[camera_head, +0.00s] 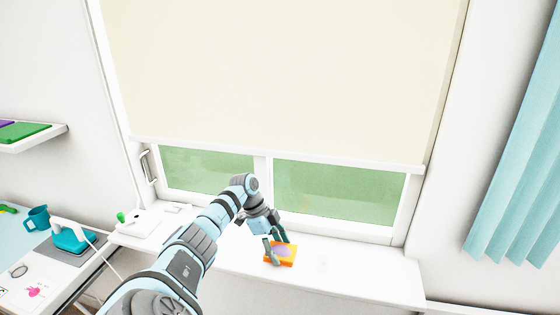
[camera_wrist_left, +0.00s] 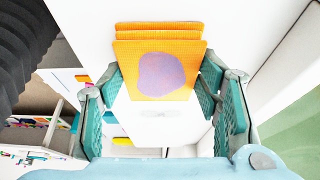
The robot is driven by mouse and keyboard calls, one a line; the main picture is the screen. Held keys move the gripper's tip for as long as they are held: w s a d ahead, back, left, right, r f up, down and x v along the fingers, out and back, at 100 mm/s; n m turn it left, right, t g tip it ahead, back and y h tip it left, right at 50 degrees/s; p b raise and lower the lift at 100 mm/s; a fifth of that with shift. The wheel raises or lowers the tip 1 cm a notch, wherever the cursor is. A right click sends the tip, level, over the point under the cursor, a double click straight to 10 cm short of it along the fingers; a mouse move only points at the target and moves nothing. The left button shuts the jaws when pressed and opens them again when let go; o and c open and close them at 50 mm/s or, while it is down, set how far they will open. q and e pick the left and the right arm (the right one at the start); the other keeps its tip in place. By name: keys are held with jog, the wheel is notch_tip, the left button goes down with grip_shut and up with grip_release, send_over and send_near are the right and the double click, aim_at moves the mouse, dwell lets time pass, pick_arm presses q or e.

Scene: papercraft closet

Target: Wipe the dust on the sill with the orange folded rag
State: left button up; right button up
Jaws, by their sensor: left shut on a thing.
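The orange folded rag (camera_head: 289,260) has a purple patch on its face and is at the white sill (camera_head: 375,281) under the window. In the left wrist view the rag (camera_wrist_left: 160,44) shows as stacked layers between the two fingers. My left gripper (camera_head: 277,250) is shut on the rag, one finger at each side of it. A faint greyish patch of dust (camera_head: 323,263) is on the sill just right of the rag. A faint mark also shows on the white surface in the left wrist view. My right gripper is out of view.
The sill's right part is bare. A white object with a green knob (camera_head: 138,220) stands at the sill's left end. Teal curtains (camera_head: 520,170) hang at the right.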

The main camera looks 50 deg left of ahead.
aim_at(290, 252)
pick_arm(q)
jog(key=shift+w+d+r, duration=0.1)
jog(key=shift+w+d, duration=0.65)
jog(key=shift+d, duration=0.25)
jog(key=shift+w+d+p, duration=0.25)
jog(key=shift+w+p, duration=0.05)
jog(key=shift+w, duration=0.1)
jog(key=w+d, duration=0.2)
jog(key=d, duration=0.1)
jog(key=shift+d, duration=0.2)
jog(key=shift+w+d, duration=1.05)
jog(key=shift+d, duration=0.25)
jog(key=shift+w+d, duration=1.05)
jog(key=shift+d, duration=0.25)
jog(key=shift+s+a+r, duration=0.1)
jog(key=shift+a+r, duration=0.1)
jog(key=r, duration=0.3)
jog(key=shift+s+a+r, duration=0.1)
jog(key=shift+a+r, duration=0.1)
jog(key=shift+r, duration=0.05)
jog(key=shift+d+r, duration=0.1)
jog(key=shift+r, duration=0.4)
jog(key=shift+d, duration=0.15)
